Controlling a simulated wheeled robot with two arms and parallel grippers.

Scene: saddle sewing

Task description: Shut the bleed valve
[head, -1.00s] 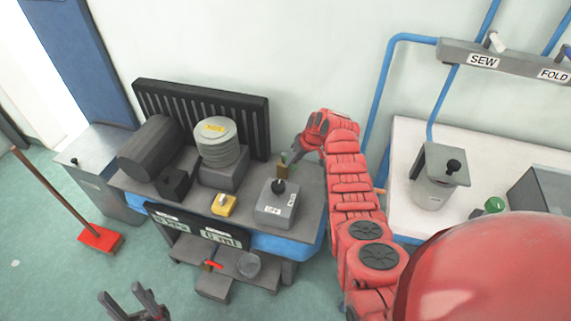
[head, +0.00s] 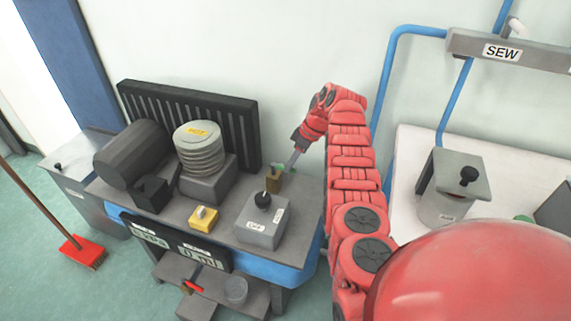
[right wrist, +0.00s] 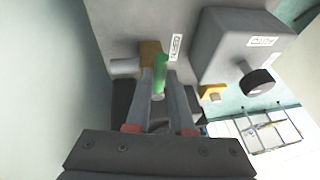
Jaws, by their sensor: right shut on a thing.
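The bleed valve is a small brass block (head: 274,183) with a green lever, at the right rear of the grey bench top. In the right wrist view the brass body (right wrist: 150,52) carries the green lever (right wrist: 160,72), with a small label beside it. My right gripper (head: 290,166) reaches down to the valve from the right rear. Its two fingers (right wrist: 160,92) are shut on the green lever, one on each side. In the head view the lever is small and partly hidden at the fingertips. My left gripper is out of view.
A grey box with a black knob (head: 263,200) stands just in front of the valve. A yellow switch (head: 204,216), a ribbed stack (head: 199,150) and a dark cylinder (head: 130,155) are farther left. A black slatted panel (head: 240,125) stands behind. A white table is at right.

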